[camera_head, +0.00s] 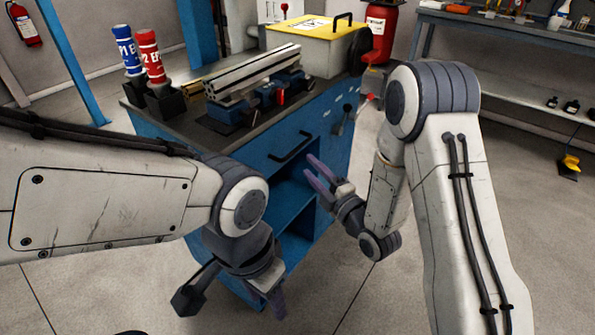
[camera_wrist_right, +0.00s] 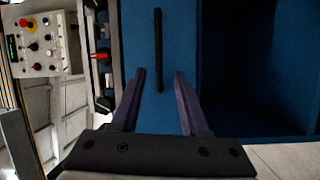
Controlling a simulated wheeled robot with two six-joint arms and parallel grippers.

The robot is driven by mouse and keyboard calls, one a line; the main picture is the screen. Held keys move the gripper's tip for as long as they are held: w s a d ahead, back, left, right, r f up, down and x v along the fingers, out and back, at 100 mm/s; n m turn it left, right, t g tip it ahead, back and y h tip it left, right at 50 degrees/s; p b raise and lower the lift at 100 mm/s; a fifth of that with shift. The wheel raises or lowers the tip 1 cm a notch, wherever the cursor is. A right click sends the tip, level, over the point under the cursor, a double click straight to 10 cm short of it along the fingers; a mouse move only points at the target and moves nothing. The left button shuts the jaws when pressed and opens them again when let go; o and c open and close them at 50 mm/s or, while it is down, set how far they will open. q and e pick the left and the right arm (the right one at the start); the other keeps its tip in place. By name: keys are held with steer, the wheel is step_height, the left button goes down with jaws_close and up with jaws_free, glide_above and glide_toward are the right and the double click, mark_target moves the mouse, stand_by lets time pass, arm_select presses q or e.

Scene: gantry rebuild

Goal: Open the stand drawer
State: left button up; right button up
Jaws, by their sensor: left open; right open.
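The blue stand (camera_head: 345,140) is in the middle of the head view. Its drawer front (camera_head: 262,153) carries a black bar handle (camera_head: 290,147) and looks flush with the stand. In the right wrist view the handle (camera_wrist_right: 158,50) stands ahead of the fingers, in line with the gap between them. My right gripper (camera_head: 318,174) has its purple fingers apart, below and right of the handle, with nothing between them. My left gripper (camera_head: 277,302) hangs low in front of the stand; its fingers are partly hidden.
An open shelf space (camera_wrist_right: 240,70) lies beside the drawer front. On the stand top are a blue bottle (camera_head: 127,52), a red bottle (camera_head: 150,58), metal profiles (camera_head: 252,72) in a vise and a yellow-lidded box (camera_head: 310,50). A workbench (camera_head: 510,20) stands at the right. The floor between is clear.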

mark_target(297, 148)
steer(key=shift+n+t+y, duration=0.3)
steer(key=shift+t, duration=0.4)
steer(key=x, duration=0.6)
steer(key=f+x, duration=0.1)
steer(key=x, duration=0.2)
steer(key=shift+w+d, duration=0.35)
steer(key=shift+d, duration=0.05)
jaws_close()
stand_by(0.5)
